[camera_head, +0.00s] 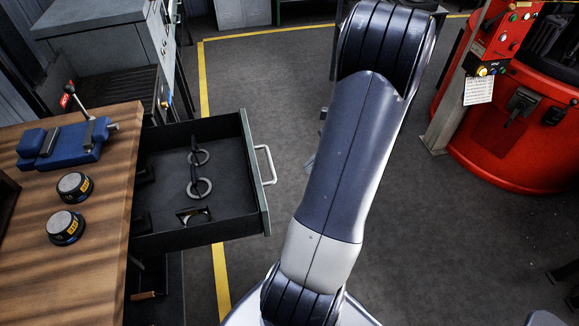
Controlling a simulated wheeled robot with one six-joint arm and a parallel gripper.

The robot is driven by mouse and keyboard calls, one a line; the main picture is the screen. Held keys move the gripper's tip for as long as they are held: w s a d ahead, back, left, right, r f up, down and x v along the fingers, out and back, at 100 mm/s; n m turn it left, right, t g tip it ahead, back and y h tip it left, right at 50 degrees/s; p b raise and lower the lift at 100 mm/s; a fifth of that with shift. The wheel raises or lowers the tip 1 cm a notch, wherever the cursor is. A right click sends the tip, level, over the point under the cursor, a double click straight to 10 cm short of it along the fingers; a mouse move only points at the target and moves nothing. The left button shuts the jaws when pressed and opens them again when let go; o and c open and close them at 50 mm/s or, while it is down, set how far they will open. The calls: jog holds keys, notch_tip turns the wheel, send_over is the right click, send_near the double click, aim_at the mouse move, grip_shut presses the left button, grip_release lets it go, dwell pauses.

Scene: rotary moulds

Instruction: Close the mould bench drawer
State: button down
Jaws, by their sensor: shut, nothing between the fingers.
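The mould bench drawer (225,212) is pulled out to the right from under the wooden bench top (95,270). Its dark front panel (254,170) carries a pale bar handle (268,165) on the outer side. Inside lie a dark tool with two grey rings (200,188) and a small dark piece with a yellowish opening (193,216). My arm rises through the middle of the picture, to the right of the handle and apart from it. My gripper cannot be made out. Small grey parts show at the arm's left edge, too little to identify.
A red round machine (490,135) with a control panel (507,35) stands at the right. Grey floor (430,245) with a yellow line (205,90) is clear between.

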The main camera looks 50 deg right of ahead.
jog(key=a+r+x, duration=0.2)
jog(key=x, duration=1)
jog(key=shift+w, duration=0.45)
